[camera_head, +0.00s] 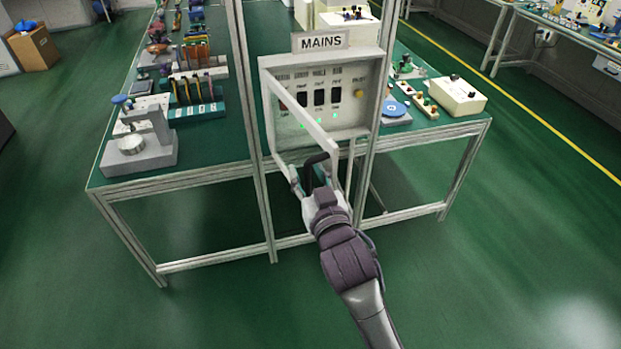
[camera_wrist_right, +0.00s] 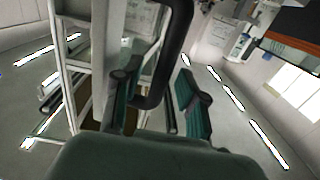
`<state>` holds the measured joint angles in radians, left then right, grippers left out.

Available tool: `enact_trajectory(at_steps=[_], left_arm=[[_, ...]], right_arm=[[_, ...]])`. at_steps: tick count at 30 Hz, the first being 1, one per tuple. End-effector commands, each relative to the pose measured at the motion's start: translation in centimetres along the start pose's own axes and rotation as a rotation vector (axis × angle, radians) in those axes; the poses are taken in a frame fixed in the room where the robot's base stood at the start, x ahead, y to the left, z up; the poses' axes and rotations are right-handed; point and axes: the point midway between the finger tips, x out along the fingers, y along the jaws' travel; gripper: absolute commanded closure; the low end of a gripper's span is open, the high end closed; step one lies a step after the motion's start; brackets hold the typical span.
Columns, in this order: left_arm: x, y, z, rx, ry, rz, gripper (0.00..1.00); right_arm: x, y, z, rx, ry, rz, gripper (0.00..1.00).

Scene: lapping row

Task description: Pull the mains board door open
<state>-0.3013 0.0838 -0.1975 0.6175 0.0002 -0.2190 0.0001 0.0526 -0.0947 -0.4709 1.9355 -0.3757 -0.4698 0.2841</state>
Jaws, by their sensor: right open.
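The mains board (camera_head: 349,122) is a pale box under a "MAINS" sign, fixed between two upright metal posts. Its pale door (camera_head: 298,112) stands swung out towards me from the left side, so the switches and green lights inside show. A black bar handle (camera_head: 318,160) is at the door's near edge. My right gripper (camera_head: 308,184) is at this handle with its fingers apart. In the right wrist view the handle (camera_wrist_right: 176,62) comes down between the two green-padded fingers (camera_wrist_right: 160,100); I cannot tell whether either touches it. My left gripper is out of view.
A green-topped bench (camera_head: 215,150) with metal legs stands behind and on both sides of the board. It carries a grey gauge stand (camera_head: 140,155) and a cream box (camera_head: 457,97). The green floor (camera_head: 500,270) in front and to the right is clear.

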Motion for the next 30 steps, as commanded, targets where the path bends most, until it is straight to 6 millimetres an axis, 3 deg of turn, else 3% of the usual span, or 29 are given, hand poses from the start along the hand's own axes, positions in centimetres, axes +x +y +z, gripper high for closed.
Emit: enact_trajectory(at_steps=[5, 12, 18, 30], left_arm=[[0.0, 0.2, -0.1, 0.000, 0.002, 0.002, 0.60], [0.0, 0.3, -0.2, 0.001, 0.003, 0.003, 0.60], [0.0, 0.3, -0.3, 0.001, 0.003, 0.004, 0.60], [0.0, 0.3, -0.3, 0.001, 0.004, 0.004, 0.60]], right_arm=[[-2.1, 0.0, 0.2, 0.000, -0.003, 0.000, 0.59], [-7.3, -0.1, 0.2, 0.001, -0.003, -0.002, 0.59], [-10.5, -0.1, 0.1, 0.001, -0.001, -0.001, 0.59], [-11.7, -0.1, -0.1, -0.001, 0.002, -0.001, 0.59]])
